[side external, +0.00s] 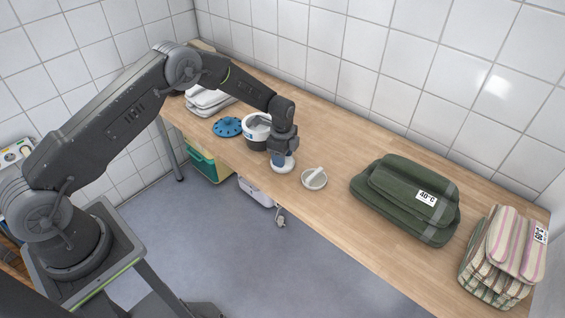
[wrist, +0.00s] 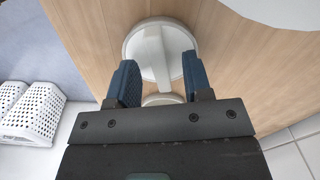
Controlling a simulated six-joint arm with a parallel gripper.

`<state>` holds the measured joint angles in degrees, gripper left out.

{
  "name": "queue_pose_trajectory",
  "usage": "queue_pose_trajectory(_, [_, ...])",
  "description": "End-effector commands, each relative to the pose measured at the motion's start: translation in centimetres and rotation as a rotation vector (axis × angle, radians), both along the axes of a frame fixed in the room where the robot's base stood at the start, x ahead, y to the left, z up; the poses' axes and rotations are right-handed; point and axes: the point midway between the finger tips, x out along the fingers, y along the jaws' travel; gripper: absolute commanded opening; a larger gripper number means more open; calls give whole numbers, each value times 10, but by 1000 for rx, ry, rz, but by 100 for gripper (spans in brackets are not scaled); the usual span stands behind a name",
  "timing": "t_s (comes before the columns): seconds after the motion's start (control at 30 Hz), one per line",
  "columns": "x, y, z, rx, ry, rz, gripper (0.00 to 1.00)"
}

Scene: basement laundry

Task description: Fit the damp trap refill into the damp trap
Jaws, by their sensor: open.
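A white round disc with a raised ridge, which looks like the damp trap refill (side external: 283,166), lies on the bench under my gripper (side external: 280,158). In the wrist view the disc (wrist: 140,47) lies just beyond the blue-padded fingers of my gripper (wrist: 160,80). The fingers are apart, one each side of the ridge; I cannot tell whether they touch it. The damp trap (side external: 253,139), a white-rimmed pot with a dark lower body, stands open just behind my gripper, partly hidden by it. A blue lid (side external: 228,127) with small holes lies left of the pot.
A small white dish (side external: 315,183) with a white bar across it is right of my gripper. A green folded stack (side external: 400,195) and striped folded cloths (side external: 505,250) fill the right end. Grey-white folded cloths (side external: 208,100) lie far left. The bench's front edge is close.

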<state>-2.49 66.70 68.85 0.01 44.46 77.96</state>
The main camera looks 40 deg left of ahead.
Motion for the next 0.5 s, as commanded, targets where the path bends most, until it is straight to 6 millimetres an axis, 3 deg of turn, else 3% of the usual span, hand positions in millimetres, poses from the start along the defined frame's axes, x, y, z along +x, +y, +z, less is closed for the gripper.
queue_pose_trajectory(0.27, [0,0,-3,0,-1,0,46])
queue_pose_trajectory(0.5, [0,0,-3,0,0,0,23])
